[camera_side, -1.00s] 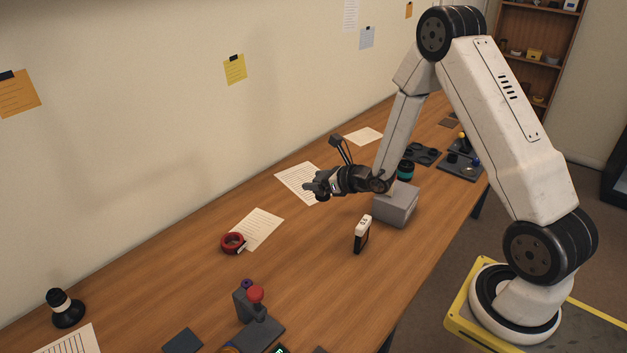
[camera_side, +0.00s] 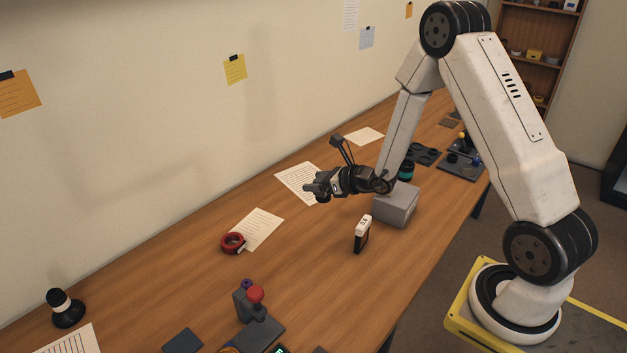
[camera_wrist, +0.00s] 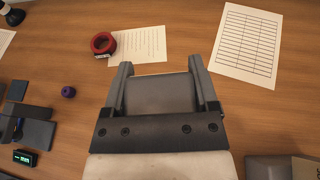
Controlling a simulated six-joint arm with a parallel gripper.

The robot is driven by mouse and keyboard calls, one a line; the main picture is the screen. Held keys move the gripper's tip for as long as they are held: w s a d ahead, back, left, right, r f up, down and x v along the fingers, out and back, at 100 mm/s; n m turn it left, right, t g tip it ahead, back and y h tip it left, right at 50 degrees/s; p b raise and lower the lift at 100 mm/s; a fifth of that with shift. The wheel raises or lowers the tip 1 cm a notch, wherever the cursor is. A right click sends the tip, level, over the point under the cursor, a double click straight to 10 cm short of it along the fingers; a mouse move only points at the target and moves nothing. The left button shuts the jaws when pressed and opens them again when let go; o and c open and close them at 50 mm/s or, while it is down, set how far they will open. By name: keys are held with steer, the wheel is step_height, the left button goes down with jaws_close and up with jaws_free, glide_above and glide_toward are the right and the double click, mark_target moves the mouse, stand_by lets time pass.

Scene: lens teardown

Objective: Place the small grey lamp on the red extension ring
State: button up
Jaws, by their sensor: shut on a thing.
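My gripper (camera_side: 314,188) is held above the table, left of a grey box. In the wrist view my gripper (camera_wrist: 160,73) has its two fingers on either side of a grey, flat-faced thing, the small grey lamp (camera_wrist: 160,95), and is shut on it. The lamp's underside and full shape are hidden. The red extension ring (camera_side: 232,243) lies flat on the table, at the left edge of a paper sheet. It also shows in the wrist view (camera_wrist: 95,39), up and left of my gripper and apart from the lamp.
A device with a red knob (camera_side: 256,294) stands at the front. A black-and-white item (camera_side: 66,309) stands far left. Bare table lies around the ring's front side.

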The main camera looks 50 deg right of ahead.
steer(key=w+a+r+n+g+y, duration=0.15)
steer(key=a+n+y, duration=0.25)
steer(key=a, duration=0.5)
steer(key=a+r+n+g+y, duration=0.1)
steer(key=a+n+g+y, duration=0.15)
steer(key=a, duration=0.65)
glide_above(226, 240)
steer(key=s, duration=0.2)
steer(key=shift+n+y, duration=0.25)
steer(key=shift+y, duration=0.1)
steer(key=f, duration=0.8)
steer(key=shift+w, duration=0.2)
steer(key=shift+w+f, duration=0.5)
steer(key=shift+f, duration=0.1)
steer(key=shift+w+f, duration=0.15)
steer(key=shift+f, duration=0.05)
steer(key=shift+w+f, duration=0.1)
steer(key=shift+f, duration=1.5)
steer(key=shift+f, duration=0.15)
